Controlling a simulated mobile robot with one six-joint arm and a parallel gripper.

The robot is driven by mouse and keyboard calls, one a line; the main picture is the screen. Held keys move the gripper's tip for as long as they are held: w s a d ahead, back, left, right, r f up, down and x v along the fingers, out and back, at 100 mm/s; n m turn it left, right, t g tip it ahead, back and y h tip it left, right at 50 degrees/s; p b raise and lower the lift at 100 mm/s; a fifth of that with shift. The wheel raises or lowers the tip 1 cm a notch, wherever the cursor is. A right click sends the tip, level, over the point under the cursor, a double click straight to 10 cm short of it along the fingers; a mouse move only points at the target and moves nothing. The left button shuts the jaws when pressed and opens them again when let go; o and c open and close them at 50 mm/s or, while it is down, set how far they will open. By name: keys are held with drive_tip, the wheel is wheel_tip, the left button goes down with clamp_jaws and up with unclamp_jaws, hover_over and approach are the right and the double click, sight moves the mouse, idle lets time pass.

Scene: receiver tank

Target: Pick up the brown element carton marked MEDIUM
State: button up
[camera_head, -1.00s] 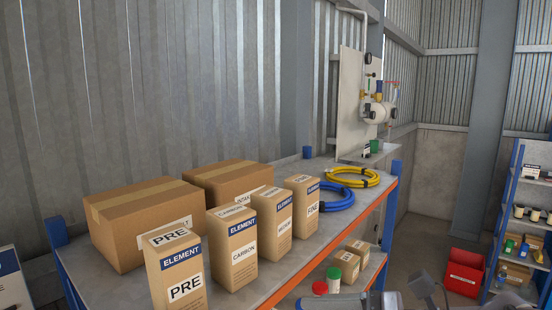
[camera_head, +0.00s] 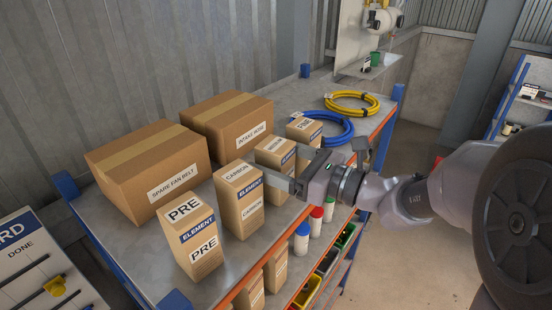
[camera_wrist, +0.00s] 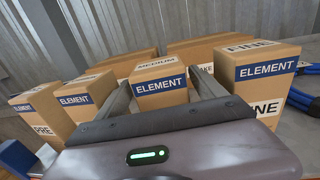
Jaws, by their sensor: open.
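The brown element carton marked MEDIUM (camera_head: 275,147) stands upright on the top shelf, third in the front row. It also shows ahead of me in the wrist view (camera_wrist: 158,72), with its blue ELEMENT band facing me. My gripper (camera_head: 286,170) is open and empty, reaching in from the right at the carton's front. In the wrist view one finger lies on each side of the carton's lower part (camera_wrist: 163,97). The left finger is towards the CARBON carton (camera_head: 239,200), the right towards the FINE carton (camera_wrist: 262,75). Whether the fingers touch the carton cannot be told.
The PRE carton (camera_head: 190,235) stands at the row's left end. Larger boxes, SPARE FAN BELT (camera_head: 150,165) and INTAKE HOSE (camera_head: 233,125), stand behind. Blue (camera_head: 325,128) and yellow (camera_head: 352,103) hose coils lie further along. Bottles and bins occupy the lower shelf.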

drive_tip(key=x, duration=0.3)
drive_tip(key=shift+w+f, duration=0.1)
drive_tip(key=shift+w, duration=0.1)
drive_tip(key=shift+s+d, duration=0.2)
drive_tip(key=shift+s, duration=0.05)
drive_tip(key=shift+c, duration=1.1)
drive_tip(key=shift+w, duration=0.1)
drive_tip(key=c, duration=1.4)
